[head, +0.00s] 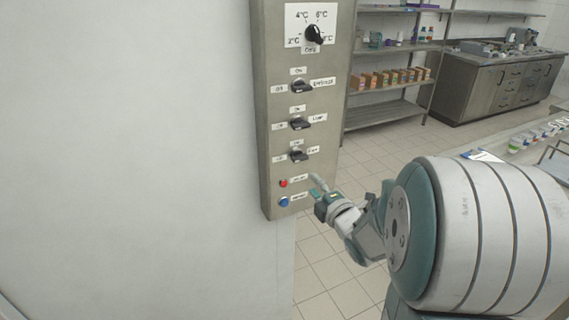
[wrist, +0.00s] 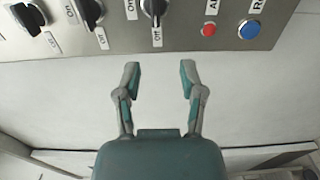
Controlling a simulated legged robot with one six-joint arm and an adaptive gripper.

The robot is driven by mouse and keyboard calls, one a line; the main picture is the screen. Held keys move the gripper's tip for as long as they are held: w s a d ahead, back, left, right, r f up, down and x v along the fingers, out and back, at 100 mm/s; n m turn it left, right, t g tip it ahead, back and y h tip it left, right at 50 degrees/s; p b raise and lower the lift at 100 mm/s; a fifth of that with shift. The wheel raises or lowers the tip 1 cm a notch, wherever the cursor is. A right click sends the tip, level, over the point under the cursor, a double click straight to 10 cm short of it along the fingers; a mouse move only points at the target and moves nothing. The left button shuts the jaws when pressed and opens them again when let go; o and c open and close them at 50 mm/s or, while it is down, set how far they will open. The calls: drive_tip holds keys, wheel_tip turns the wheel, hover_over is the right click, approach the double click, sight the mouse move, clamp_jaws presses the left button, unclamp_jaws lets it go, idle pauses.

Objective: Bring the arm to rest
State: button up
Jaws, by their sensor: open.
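My gripper (wrist: 158,82) is open and empty in the wrist view, its two teal and grey fingers apart. The fingertips point at the lower edge of the steel control panel, with the white wall behind. In the head view my gripper (head: 316,186) is small, close to the panel's lower right edge, near the red and blue buttons. I cannot tell whether it touches the panel. My arm reaches in from the lower right of the head view.
The control panel (head: 265,110) carries a round dial (head: 313,34), several black switches (head: 301,86), a red button (head: 283,184) and a blue button (head: 284,202). Shelves (head: 392,57) with small boxes and a steel counter (head: 490,85) stand behind. Tiled floor (head: 385,155) lies open between.

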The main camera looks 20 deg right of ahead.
drive_tip(key=s+a+r+m+g, duration=0.1)
drive_tip(key=s+a+m+g, duration=0.5)
drive_tip(key=s+m, duration=0.3)
drive_tip(key=s+a+r+m+g, duration=0.1)
drive_tip(key=s+a+m+g, duration=0.5)
drive_tip(key=s+a+m, duration=0.3)
drive_tip(key=s, duration=0.4)
drive_tip(key=shift+s+a+m+h, duration=0.2)
drive_tip(key=shift+a+m+h, duration=0.05)
drive_tip(key=shift+m+h, duration=0.05)
idle(0.7)
